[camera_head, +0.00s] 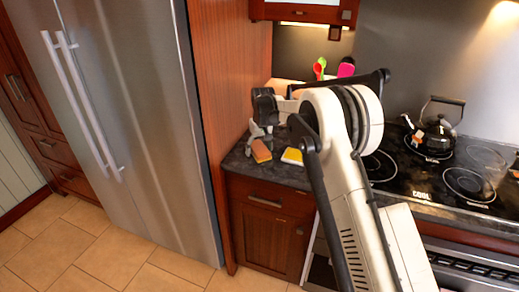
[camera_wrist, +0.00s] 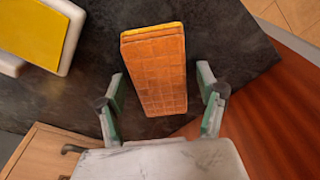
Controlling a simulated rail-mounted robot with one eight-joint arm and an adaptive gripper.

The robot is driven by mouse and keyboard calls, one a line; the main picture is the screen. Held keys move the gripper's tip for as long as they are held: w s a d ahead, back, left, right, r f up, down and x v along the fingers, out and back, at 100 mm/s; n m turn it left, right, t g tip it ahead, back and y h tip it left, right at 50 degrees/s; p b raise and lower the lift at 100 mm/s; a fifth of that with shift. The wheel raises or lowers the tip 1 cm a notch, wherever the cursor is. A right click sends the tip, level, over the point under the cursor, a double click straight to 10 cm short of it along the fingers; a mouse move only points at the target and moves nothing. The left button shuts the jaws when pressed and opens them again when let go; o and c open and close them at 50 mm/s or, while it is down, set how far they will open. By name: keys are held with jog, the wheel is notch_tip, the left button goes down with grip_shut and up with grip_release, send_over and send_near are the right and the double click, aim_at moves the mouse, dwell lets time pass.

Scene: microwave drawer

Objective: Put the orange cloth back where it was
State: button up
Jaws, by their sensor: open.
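The orange cloth (camera_wrist: 155,70), a block-like piece with a grid pattern and a yellow edge, lies on the dark countertop (camera_wrist: 98,62). It also shows in the head view (camera_head: 261,151) near the counter's left end. In the wrist view my gripper (camera_wrist: 162,95) is open, with one finger on each side of the cloth's near part and a visible gap on both sides. In the head view my gripper (camera_head: 258,134) is over the counter, right behind the cloth. Whether the fingers are low enough to flank it is hard to tell.
A yellow-and-white item (camera_head: 292,156) lies right of the cloth. The fridge (camera_head: 150,120) and a wooden side panel (camera_head: 233,110) stand to the left. A stove (camera_head: 440,170) with a kettle (camera_head: 437,134) is to the right. Utensils (camera_head: 345,68) stand at the back.

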aim_at(261, 150)
notch_tip(261, 150, up, 12)
jog(key=s, duration=0.1)
jog(key=shift+s+d+b, duration=0.15)
jog(key=shift+d+b, duration=0.2)
jog(key=shift+b, duration=0.05)
jog(key=shift+r, duration=0.2)
jog(key=s+d+r+m+t, duration=0.1)
jog(key=s+d+r+t, duration=0.1)
jog(key=s+d+r, duration=0.75)
jog(key=s+d+r+m+t, duration=0.1)
jog(key=s+d+r+m, duration=0.1)
jog(key=s+d+r, duration=0.75)
jog(key=s+d+f+m+t, duration=0.1)
jog(key=s+d+f, duration=0.1)
jog(key=s, duration=0.8)
jog(key=s+d+f+t, duration=0.1)
jog(key=s+f, duration=0.4)
jog(key=s, duration=0.5)
jog(key=s+d+f+m+t, duration=0.1)
jog(key=s+f, duration=0.3)
jog(key=s, duration=0.7)
jog(key=shift+d+f+m+h, duration=0.25)
jog(key=shift+d+m+h, duration=0.05)
jog(key=shift+d, duration=0.5)
notch_tip(261, 150, down, 4)
jog(key=b, duration=0.4)
